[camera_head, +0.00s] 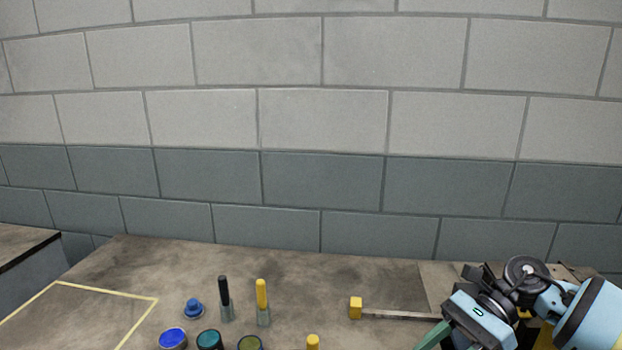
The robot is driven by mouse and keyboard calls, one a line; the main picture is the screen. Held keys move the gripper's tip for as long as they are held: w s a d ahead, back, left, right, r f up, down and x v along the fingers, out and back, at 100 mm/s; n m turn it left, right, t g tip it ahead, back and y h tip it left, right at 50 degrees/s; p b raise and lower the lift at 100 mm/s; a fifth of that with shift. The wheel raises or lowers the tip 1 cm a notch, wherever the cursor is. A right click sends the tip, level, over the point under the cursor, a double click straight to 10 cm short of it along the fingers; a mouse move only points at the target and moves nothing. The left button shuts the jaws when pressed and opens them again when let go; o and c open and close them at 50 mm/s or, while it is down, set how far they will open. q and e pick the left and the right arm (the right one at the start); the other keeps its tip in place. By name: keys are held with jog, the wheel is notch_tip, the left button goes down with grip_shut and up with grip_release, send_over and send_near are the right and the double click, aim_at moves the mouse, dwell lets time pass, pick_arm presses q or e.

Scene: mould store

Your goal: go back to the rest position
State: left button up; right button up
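My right gripper (432,338) is at the lower right, over the right part of the worktop (340,275). Its light blue body and a green finger part show. The fingertips run to the bottom edge of the picture, so I cannot tell whether it is open or shut, or whether it holds anything. My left gripper is not in view.
On the worktop stand a black-handled tool (223,292), a yellow-handled tool (262,294), a blue knob (193,308) and several round pots, one blue (173,338). A yellow-ended bar (356,308) lies near my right gripper. A yellow outline (140,297) marks the left. A block wall (320,130) stands behind.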

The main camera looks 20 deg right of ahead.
jog(key=a+f+m+t+y+p, duration=0.1)
jog(key=a+f+m+t, duration=0.5)
jog(key=m, duration=0.7)
jog(key=a+f+m+t+y+p, duration=0.15)
jog(key=a+m+t, duration=0.35)
jog(key=m+t, duration=0.6)
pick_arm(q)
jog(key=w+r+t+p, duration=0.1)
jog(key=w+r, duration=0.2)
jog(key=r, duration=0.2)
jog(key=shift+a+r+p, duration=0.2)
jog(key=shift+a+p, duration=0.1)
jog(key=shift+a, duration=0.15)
pick_arm(e)
jog(key=s+f+m+g+h, duration=0.7)
jog(key=s+f+m+h, duration=0.5)
jog(key=s+f+m, duration=0.9)
jog(key=s+m, duration=0.1)
jog(key=m, duration=0.5)
jog(key=shift+s+a+g+h, duration=0.15)
jog(key=shift+a+g+h, duration=0.15)
jog(key=shift+a+h, duration=0.05)
jog(key=shift+f, duration=0.1)
